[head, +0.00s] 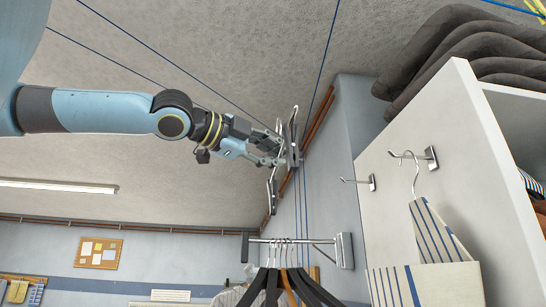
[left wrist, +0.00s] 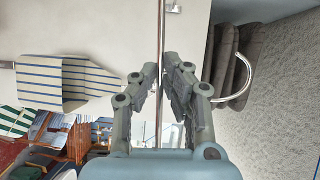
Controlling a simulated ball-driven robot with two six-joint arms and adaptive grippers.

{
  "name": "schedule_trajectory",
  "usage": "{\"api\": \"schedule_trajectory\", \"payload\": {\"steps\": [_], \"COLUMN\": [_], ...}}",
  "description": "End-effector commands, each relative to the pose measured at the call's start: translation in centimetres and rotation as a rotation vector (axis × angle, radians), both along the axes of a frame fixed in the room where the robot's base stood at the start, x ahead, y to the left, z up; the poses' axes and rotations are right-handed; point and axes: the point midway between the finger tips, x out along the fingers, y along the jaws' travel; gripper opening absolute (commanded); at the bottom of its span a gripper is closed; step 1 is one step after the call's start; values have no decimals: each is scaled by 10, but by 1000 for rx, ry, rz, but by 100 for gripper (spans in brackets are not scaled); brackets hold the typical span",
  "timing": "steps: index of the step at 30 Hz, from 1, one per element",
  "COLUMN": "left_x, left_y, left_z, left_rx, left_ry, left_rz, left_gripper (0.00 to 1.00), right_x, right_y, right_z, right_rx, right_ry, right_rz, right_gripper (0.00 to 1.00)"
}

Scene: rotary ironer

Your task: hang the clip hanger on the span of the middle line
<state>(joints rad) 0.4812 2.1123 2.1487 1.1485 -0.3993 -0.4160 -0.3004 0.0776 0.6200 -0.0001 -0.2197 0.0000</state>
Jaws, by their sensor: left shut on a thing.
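My left gripper (head: 284,152) is raised at the upper middle of the head view. It is shut on the clip hanger, a thin metal bar. In the left wrist view the bar (left wrist: 158,95) runs upright between the fingers (left wrist: 164,78). A curved metal hook (left wrist: 247,85) shows beside the right finger. In the head view one clip end (head: 292,117) shows above the gripper and another (head: 272,192) below. Thin blue lines cross overhead; one (head: 324,50) comes down close to the gripper. I cannot tell which is the middle line or whether the hook touches one. My right gripper is not in view.
A white cabinet (head: 440,150) stands at the right, with wall hooks (head: 415,158), a striped cloth (head: 425,280) and dark folded pads (head: 440,45) on top. A wall rail (head: 300,241) with several hangers is below. Open room lies left of the arm.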

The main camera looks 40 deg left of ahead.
Motion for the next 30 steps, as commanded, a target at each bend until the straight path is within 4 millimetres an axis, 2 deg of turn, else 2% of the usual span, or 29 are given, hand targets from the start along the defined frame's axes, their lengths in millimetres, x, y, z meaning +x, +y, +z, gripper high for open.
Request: {"api": "schedule_trajectory", "payload": {"steps": [30], "left_x": [-34], "left_y": [-45], "left_z": [0], "left_rx": [3], "left_ry": [0], "left_rz": [0], "left_gripper": [0], "right_x": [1], "right_y": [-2], "right_z": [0], "right_rx": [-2], "right_ry": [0], "right_rz": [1], "right_gripper": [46]}}
